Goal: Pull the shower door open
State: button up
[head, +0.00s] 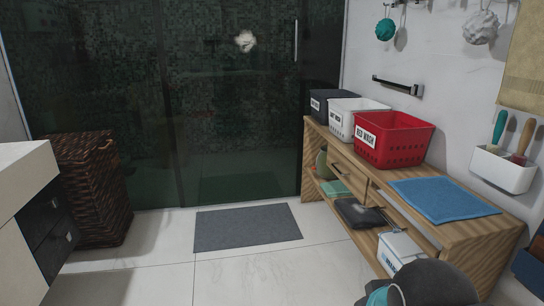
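The shower door (240,110) is a dark tinted glass panel at the back of the head view. Small mosaic tiles show through it. It looks shut, with no clear gap at its right edge. A slim upright metal handle (296,41) is on the door near its upper right side. My gripper is not in view, so its place relative to the handle cannot be told.
A grey mat (246,227) lies before the door on open tiled floor. A wooden bench (460,236) with a red basket (405,141) and white basket (352,121) lines the right wall. A wicker hamper (91,190) and a vanity (25,180) stand left.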

aim_at(233, 73)
jog(key=u, duration=0.1)
jog(key=i, duration=3.5)
jog(key=u, duration=0.15)
